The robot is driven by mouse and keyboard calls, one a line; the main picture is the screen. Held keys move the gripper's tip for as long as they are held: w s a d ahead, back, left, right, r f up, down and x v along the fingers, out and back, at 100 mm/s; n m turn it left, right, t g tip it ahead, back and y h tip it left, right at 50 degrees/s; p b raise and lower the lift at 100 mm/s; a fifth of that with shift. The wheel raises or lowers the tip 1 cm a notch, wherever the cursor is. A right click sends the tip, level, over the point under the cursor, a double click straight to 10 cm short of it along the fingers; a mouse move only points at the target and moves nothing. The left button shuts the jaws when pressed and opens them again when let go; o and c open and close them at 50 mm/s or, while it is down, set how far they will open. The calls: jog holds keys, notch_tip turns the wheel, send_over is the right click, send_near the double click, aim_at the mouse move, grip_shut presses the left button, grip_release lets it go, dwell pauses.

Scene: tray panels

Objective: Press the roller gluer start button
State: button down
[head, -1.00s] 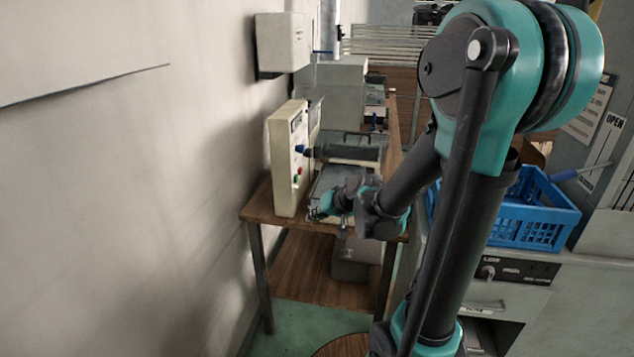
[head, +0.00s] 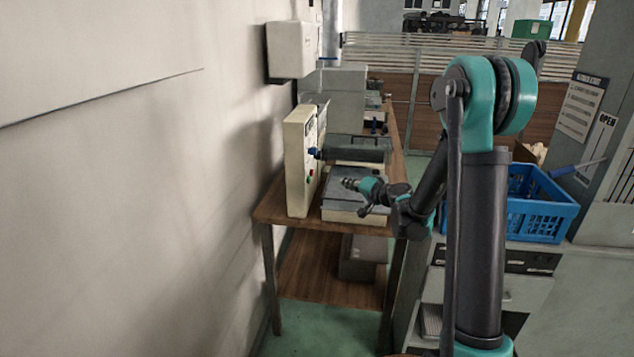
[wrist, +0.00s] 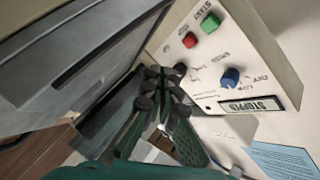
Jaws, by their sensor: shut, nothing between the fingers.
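The roller gluer stands on a wooden bench, with a cream control box (head: 297,165) at its left. In the wrist view the panel (wrist: 258,55) carries a green button (wrist: 210,22) beside a START label, a red button (wrist: 189,40) and a blue knob (wrist: 231,78). Its small display (wrist: 252,104) reads STOPPED. My gripper (head: 348,183) is right of the box, above the machine's grey plate, pointing left towards the panel. In the wrist view my gripper (wrist: 160,85) is shut and empty, below and left of the buttons. I see no contact with either button.
The dark roller (head: 352,157) lies behind my gripper. The wall (head: 130,200) runs close along the left. A blue crate (head: 540,205) sits on a cabinet at the right.

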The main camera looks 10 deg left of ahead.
aim_at(309, 180)
jog(key=a, duration=0.9)
dwell(0.4)
jog(key=shift+w, duration=0.1)
dwell(1.3)
jog(key=shift+a, duration=0.4)
